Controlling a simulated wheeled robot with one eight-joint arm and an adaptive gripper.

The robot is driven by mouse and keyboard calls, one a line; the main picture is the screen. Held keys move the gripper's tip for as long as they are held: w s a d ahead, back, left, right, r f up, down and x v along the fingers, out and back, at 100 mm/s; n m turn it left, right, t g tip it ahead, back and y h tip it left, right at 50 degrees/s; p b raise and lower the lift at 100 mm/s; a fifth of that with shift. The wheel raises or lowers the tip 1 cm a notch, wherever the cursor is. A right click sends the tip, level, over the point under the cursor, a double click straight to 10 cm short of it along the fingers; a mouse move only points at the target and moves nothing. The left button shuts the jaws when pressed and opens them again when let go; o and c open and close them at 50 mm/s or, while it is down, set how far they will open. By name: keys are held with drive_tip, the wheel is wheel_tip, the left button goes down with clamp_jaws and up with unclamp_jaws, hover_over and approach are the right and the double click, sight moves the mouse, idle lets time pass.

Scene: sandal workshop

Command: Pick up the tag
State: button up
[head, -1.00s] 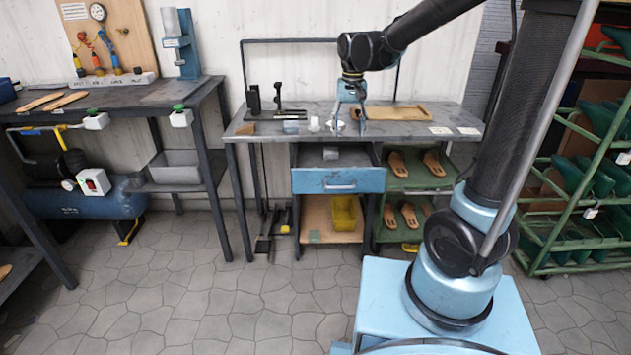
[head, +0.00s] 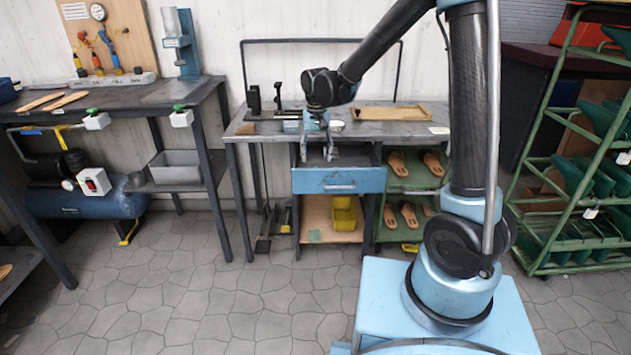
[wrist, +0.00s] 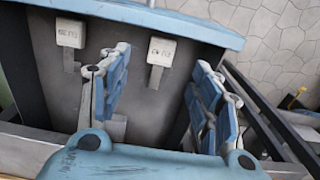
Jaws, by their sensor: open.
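Two pale tags with small dark print lie in the open blue drawer (head: 340,185), seen in the wrist view. One tag (wrist: 70,32) is at the upper left, the other tag (wrist: 160,52) is near the middle. My gripper (head: 317,153) is open and points down into the drawer opening. In the wrist view its blue fingers (wrist: 160,72) stand apart, with the middle tag seen between their tips and the other tag left of them. I cannot tell the height left above the drawer floor. The tags are not distinguishable in the head view.
The drawer walls and blue front (wrist: 170,18) surround the fingers. The grey workbench (head: 375,129) carries a wooden tray (head: 410,112) and a white card (head: 439,130). A yellow bin (head: 344,218) stands on the shelf below. A green rack (head: 540,150) stands at right.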

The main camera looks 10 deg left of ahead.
drive_tip(key=shift+a+f, duration=0.15)
drive_tip(key=shift+f, duration=4.65)
drive_tip(key=c, duration=1.1)
